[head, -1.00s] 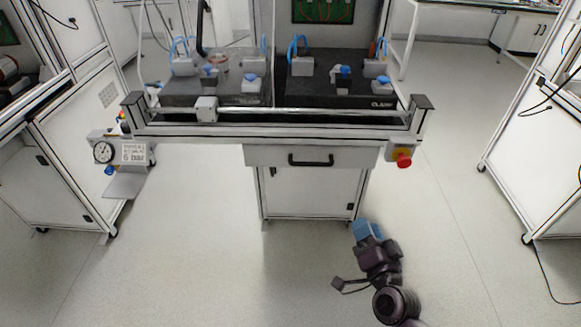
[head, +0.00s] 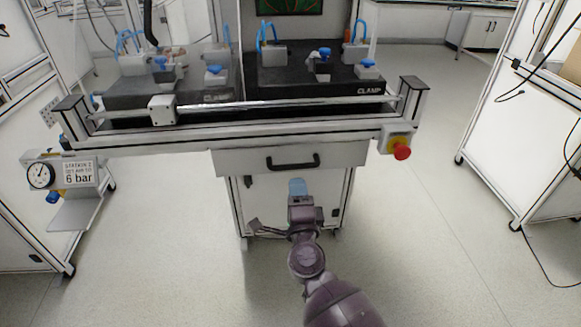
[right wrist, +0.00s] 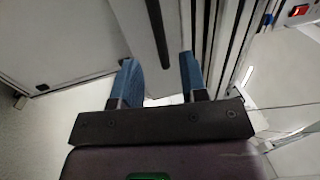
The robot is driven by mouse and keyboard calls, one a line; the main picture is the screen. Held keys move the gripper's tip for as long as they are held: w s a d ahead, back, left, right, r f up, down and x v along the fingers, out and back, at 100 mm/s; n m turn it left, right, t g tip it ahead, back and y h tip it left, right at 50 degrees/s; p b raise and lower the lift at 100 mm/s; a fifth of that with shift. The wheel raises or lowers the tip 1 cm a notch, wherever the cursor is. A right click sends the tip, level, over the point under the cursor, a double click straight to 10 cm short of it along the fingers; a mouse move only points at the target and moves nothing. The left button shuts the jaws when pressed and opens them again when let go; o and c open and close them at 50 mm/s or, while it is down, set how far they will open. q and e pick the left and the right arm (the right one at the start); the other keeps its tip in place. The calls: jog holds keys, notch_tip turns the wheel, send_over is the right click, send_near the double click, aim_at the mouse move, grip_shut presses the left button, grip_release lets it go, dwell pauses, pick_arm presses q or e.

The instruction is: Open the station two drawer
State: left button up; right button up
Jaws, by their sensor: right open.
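The drawer (head: 235,162) has a light grey front and sits under the station's clamp table; it looks shut. Its black bar handle (head: 292,165) is across the middle of the front. My right gripper (head: 298,186) is open and empty, just below the handle in the head view. In the right wrist view its two blue fingers (right wrist: 160,78) stand apart, and a dark bar that looks like the handle (right wrist: 157,30) lies ahead, in line with the gap between them. The fingers do not appear to touch it. My left gripper is not in view.
A pressure gauge (head: 41,175) and a station 2 sign (head: 79,173) are at the left. A white cabinet (head: 335,200) stands below the drawer. Floor is free on both sides.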

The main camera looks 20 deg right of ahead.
aim_at(293, 166)
jog(key=x, duration=0.8)
jog(key=shift+b, duration=0.35)
grip_shut()
